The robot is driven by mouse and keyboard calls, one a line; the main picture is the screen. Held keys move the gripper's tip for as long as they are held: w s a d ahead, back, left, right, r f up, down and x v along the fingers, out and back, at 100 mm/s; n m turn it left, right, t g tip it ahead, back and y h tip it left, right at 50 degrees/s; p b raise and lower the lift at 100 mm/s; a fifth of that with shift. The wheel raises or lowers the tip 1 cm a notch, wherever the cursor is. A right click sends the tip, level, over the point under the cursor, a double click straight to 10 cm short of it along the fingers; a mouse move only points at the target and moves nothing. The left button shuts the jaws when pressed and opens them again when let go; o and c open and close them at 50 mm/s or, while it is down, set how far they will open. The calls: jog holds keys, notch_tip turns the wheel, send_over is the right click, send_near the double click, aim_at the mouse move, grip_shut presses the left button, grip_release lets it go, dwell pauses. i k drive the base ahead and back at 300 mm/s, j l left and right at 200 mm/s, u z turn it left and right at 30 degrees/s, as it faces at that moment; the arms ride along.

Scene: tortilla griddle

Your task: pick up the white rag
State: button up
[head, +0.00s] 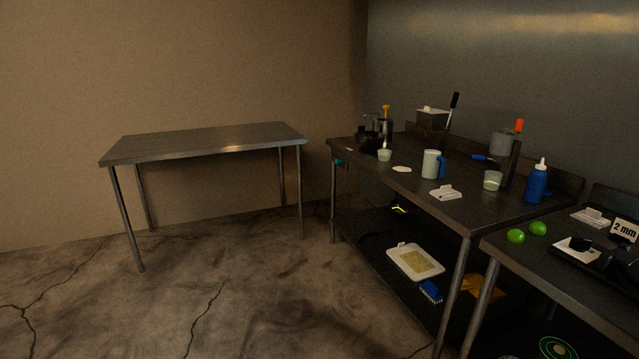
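A small white folded piece (445,193) that looks like the white rag lies near the front edge of the long dark table, below the white mug. A similar white piece (590,217) lies on the nearer table at the right; I cannot tell for certain which is the rag. A flat pale round piece (401,169) lies farther back near the same front edge. My gripper is not in view.
The dark table (406,184) also holds a white mug with a blue handle (431,163), small cups, and a blue bottle (536,184). Its lower shelf holds a white tray (393,252). A bare metal table (205,142) stands left; the floor between is clear.

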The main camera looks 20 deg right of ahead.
aim_at(445, 193)
jog(key=i+j+z, duration=0.1)
jog(key=i, duration=1.7)
jog(key=i+l+z, duration=0.1)
jog(key=i+z, duration=0.55)
jog(key=z, duration=0.2)
jog(key=i+j+z, duration=0.1)
jog(key=i+z, duration=0.3)
jog(key=i+j+z, duration=0.2)
jog(key=z, duration=0.25)
